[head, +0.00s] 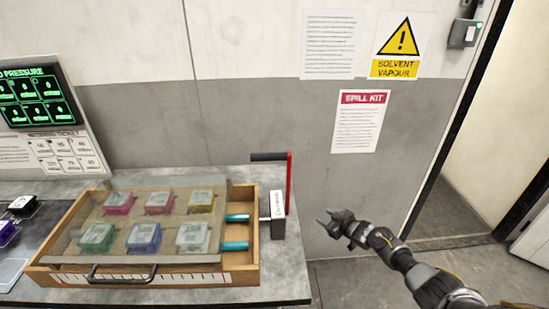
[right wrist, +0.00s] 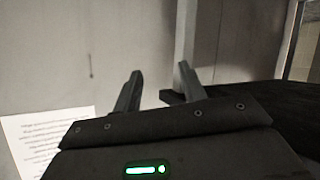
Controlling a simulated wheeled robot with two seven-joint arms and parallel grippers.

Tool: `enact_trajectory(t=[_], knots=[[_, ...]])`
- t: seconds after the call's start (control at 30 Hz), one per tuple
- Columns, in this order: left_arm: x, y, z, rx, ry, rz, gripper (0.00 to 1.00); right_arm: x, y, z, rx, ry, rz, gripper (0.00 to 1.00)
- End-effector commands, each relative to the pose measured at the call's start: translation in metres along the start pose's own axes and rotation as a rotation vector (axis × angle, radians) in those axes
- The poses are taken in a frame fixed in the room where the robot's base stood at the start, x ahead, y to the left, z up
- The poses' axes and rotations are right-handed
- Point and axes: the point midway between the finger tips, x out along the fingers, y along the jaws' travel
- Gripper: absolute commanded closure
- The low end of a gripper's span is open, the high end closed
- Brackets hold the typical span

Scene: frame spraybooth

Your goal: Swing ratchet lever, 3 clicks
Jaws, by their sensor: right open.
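The ratchet lever is a red upright bar (head: 289,183) with a black handle (head: 268,156) pointing left from its top. It stands at the right end of the wooden box (head: 258,250), beside a white labelled block (head: 277,205). My right gripper (head: 323,220) is to the right of the lever, over the floor past the bench edge, apart from it and empty. In the right wrist view its two fingers (right wrist: 158,92) are spread with nothing between them. I cannot make out the lever in that view. My left gripper is not in view.
The box holds several coloured blocks under a clear lid, with teal rods (head: 236,245) at its right and a black front handle (head: 122,278). The bench (head: 285,270) ends left of my right gripper. A display board (head: 40,105) stands at left. A doorway opens at right.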

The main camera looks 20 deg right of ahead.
Motion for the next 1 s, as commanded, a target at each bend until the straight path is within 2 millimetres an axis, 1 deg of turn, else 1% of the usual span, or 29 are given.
enact_trajectory(t=[0.03, 0.07, 0.1, 0.17, 0.2, 0.23, 0.27, 0.3, 0.33, 0.4, 0.5, 0.53, 0.67, 0.83, 0.97, 1.0], knots=[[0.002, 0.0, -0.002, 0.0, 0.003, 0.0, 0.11, -0.002, 0.028, -0.07, -0.033, 0.12, -0.031, 0.59], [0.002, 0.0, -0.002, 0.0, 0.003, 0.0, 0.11, -0.006, 0.037, -0.107, -0.045, 0.186, -0.063, 0.59], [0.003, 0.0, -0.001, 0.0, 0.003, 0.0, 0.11, -0.016, 0.045, -0.156, -0.059, 0.271, -0.116, 0.59], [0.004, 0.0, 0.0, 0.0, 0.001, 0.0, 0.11, -0.04, 0.048, -0.222, -0.073, 0.383, -0.219, 0.59], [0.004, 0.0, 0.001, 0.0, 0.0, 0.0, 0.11, -0.06, 0.044, -0.26, -0.077, 0.444, -0.306, 0.59], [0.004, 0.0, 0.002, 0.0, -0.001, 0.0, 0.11, -0.077, 0.038, -0.283, -0.075, 0.481, -0.379, 0.59], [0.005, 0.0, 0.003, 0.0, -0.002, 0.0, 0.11, -0.095, 0.029, -0.303, -0.068, 0.507, -0.458, 0.59], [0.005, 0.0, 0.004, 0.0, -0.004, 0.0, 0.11, -0.118, 0.016, -0.323, -0.048, 0.526, -0.569, 0.59], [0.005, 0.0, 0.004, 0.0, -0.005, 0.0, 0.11, -0.135, 0.004, -0.333, -0.027, 0.529, -0.655, 0.59], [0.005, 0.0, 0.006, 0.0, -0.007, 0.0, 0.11, -0.166, -0.019, -0.343, 0.038, 0.506, -0.826, 0.59], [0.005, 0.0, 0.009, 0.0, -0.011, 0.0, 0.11, -0.189, -0.038, -0.345, 0.125, 0.462, -0.97, 0.59], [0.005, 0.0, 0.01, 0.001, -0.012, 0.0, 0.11, -0.193, -0.041, -0.345, 0.145, 0.452, -0.993, 0.59], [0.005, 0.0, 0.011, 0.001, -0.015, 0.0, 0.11, -0.198, -0.046, -0.345, 0.19, 0.432, -1.039, 0.59], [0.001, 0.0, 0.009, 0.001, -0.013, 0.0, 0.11, -0.196, -0.051, -0.349, 0.192, 0.432, -1.041, 0.59], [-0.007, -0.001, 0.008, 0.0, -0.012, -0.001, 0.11, -0.19, -0.064, -0.358, 0.191, 0.434, -1.041, 0.59], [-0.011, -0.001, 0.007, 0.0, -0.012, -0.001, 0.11, -0.187, -0.069, -0.362, 0.191, 0.435, -1.041, 0.59]])
